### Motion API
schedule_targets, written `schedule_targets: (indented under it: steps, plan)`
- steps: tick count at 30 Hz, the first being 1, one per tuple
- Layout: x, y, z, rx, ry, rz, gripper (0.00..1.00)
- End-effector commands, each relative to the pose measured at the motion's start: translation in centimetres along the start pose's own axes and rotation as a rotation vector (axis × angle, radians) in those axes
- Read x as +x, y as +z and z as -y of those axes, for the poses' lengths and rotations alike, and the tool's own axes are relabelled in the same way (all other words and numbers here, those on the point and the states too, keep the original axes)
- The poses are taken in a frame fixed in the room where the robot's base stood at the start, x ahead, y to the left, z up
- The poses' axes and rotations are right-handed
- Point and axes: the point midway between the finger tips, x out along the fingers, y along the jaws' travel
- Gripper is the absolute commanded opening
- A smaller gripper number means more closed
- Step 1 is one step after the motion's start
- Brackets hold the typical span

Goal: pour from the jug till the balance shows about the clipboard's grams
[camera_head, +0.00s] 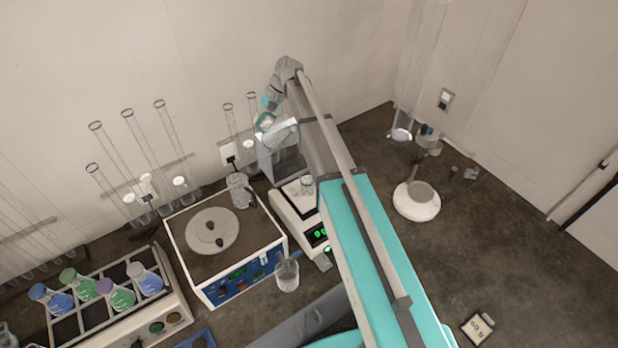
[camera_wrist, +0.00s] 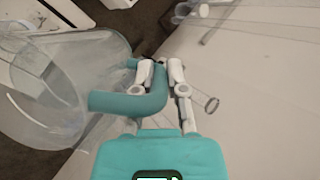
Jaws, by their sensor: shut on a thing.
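My gripper (camera_wrist: 165,78) is shut on the teal handle (camera_wrist: 130,103) of the clear jug (camera_wrist: 50,85). In the head view the jug (camera_head: 279,158) is behind the balance (camera_head: 293,221), partly hidden by my arm. I cannot tell its exact tilt or what is in it. A small clear vessel (camera_head: 307,184) stands on the balance pan. The green display (camera_head: 319,235) is lit, but its digits are too small to read surely.
A white-and-blue device (camera_head: 228,248) with a round plate stands left of the balance. A clear beaker (camera_head: 287,274) stands in front. A flask rack (camera_head: 105,305) is at the lower left. Tall glass tubes (camera_head: 120,165) line the wall. A white round stand (camera_head: 416,201) is at the right.

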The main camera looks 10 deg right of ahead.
Motion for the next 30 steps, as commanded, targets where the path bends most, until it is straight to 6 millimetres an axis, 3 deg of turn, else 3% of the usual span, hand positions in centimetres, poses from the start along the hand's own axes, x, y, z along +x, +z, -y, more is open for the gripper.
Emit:
schedule_targets:
  steps: [30]
  plan:
    - [-0.21, 0.18, -0.88, -0.022, -0.057, -0.012, 0.00]
